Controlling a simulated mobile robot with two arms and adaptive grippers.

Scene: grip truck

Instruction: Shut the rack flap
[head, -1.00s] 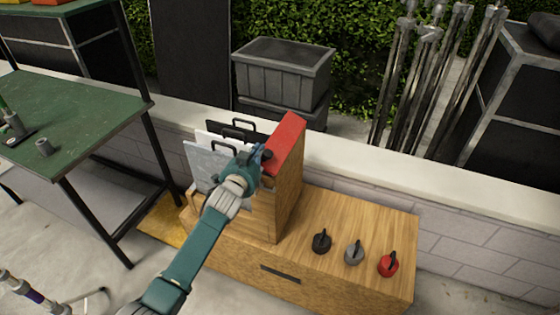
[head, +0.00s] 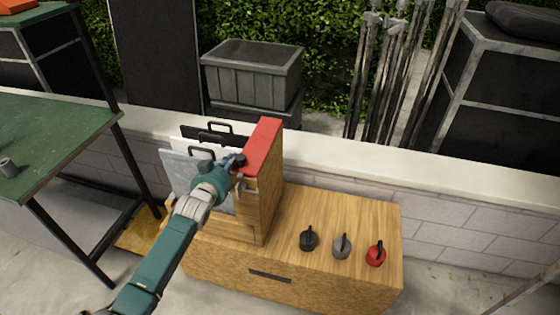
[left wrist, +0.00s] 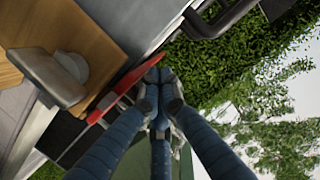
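The wooden rack (head: 268,195) stands upright on the left part of a low wooden cabinet. A red piece (head: 264,146), which looks like its flap, lies along the rack's top right side. It also shows as a red strip in the left wrist view (left wrist: 125,88). Flat panels with handles, one black (head: 215,137) and one light grey (head: 180,168), stand in the rack to the left. My left gripper (head: 236,161) is at the red piece's near left edge. In the left wrist view its fingertips (left wrist: 160,77) are together beside the strip; contact is unclear. My right gripper is out of view.
The cabinet top (head: 350,212) carries a black knob (head: 309,240), a grey knob (head: 342,247) and a red knob (head: 376,256). A low wall (head: 440,185) runs behind. A green-topped table (head: 50,140) stands at left. A grey bin (head: 253,75) stands behind the wall.

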